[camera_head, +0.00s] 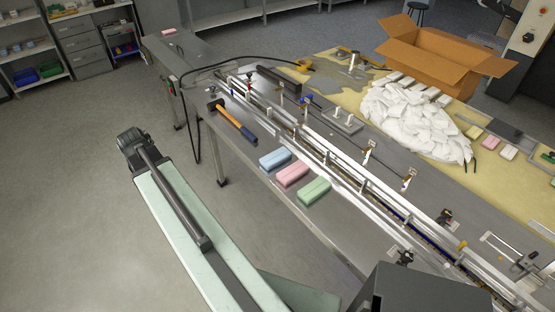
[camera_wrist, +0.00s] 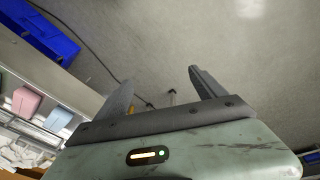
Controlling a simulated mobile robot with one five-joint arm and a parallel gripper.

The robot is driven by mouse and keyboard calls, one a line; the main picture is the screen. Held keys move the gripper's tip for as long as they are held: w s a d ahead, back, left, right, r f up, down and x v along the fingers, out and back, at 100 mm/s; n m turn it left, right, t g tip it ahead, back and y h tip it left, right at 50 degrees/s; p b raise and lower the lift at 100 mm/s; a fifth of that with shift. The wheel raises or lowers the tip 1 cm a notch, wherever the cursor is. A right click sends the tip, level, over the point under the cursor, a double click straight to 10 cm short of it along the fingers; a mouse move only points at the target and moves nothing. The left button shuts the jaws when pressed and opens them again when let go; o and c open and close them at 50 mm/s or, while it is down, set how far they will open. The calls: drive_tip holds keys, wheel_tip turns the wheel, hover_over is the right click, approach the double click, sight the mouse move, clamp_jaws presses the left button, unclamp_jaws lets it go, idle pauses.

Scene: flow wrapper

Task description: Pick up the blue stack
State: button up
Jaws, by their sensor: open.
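The blue stack (camera_head: 275,159) lies on the near edge of the metal table, left of a pink stack (camera_head: 292,174) and a green stack (camera_head: 314,191). In the wrist view the blue stack (camera_wrist: 57,119) shows small at the lower left, beside the pink stack (camera_wrist: 25,100). My gripper (camera_wrist: 161,77) is open, with nothing between its two dark fingers. Grey floor shows beyond them, and the blue stack is off to their left.
A hammer (camera_head: 232,122) lies left of the blue stack. A long rail conveyor (camera_head: 335,150) runs behind the stacks. A white pile (camera_head: 415,120) and an open cardboard box (camera_head: 440,58) are farther back. Open floor (camera_head: 70,190) is at left.

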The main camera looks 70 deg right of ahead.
drive_tip(key=s+d+m+g+h, duration=0.1)
drive_tip(key=s+d+m, duration=0.2)
drive_tip(key=s+d, duration=0.45)
drive_tip(key=s+d+m, duration=0.4)
drive_tip(key=d, duration=0.7)
drive_tip(key=m+g, duration=0.1)
drive_tip(key=m, duration=0.5)
approach(276, 156)
drive_tip(key=shift+a+f+h+b, duration=0.2)
drive_tip(key=shift+f+h+b, duration=0.15)
drive_tip(key=shift+f, duration=0.3)
drive_tip(key=b+x, duration=0.2)
drive_tip(key=shift+f, duration=0.3)
drive_tip(key=b+x, duration=0.5)
drive_tip(key=shift+s+d+f, duration=0.15)
drive_tip(key=shift+f, duration=0.05)
drive_tip(key=shift+r, duration=0.2)
drive_tip(key=c, duration=1.4)
